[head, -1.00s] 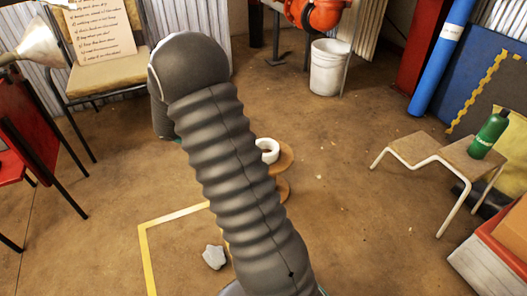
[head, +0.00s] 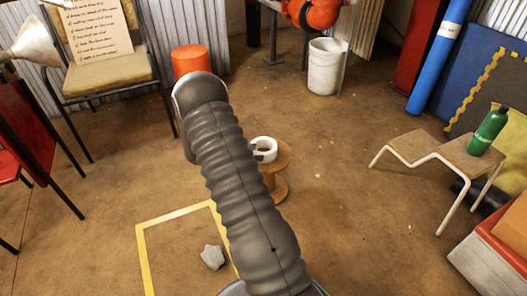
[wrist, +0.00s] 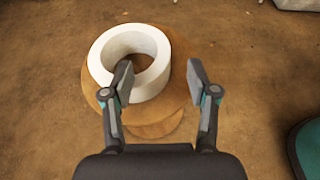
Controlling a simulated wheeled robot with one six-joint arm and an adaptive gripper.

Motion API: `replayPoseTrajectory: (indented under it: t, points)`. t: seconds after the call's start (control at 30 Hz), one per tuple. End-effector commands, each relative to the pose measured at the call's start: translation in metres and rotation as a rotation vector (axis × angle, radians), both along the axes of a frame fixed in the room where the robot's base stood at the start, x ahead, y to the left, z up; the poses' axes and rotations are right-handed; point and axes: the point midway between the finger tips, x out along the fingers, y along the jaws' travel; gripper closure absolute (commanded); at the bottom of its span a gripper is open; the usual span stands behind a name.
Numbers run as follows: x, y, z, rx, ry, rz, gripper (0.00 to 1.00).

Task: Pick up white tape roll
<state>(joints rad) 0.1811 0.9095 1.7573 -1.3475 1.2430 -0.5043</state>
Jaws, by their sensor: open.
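The white tape roll (head: 264,149) lies flat on top of a small wooden spool (head: 281,163), partly hidden behind my arm in the head view. In the wrist view the white tape roll (wrist: 108,47) sits at the upper left of the round spool top (wrist: 180,95). My gripper (wrist: 162,80) is open and empty, with its fingers pointing at the spool. The left finger overlaps the roll's right part and its hole in the picture. The right finger is over the bare wood right of the roll. I cannot tell the height gap. My gripper is hidden in the head view.
A stone (head: 213,257) lies near a yellow floor line. A low bench (head: 413,148) with a green bottle (head: 487,131) is at the right. An orange bucket (head: 190,62), a white bucket (head: 325,68) and a chair (head: 105,82) stand behind. Floor around the spool is clear.

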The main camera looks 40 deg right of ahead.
Motion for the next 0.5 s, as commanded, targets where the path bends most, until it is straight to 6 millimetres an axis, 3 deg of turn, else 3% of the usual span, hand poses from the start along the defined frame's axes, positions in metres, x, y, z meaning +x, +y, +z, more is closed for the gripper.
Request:
replayPoseTrajectory:
  t: [0.27, 0.5]
  points:
    - [-0.003, -0.014, -0.006, 0.0, -0.001, -0.001, 0.41]
    - [-0.01, -0.042, -0.018, 0.0, 0.0, -0.003, 0.41]
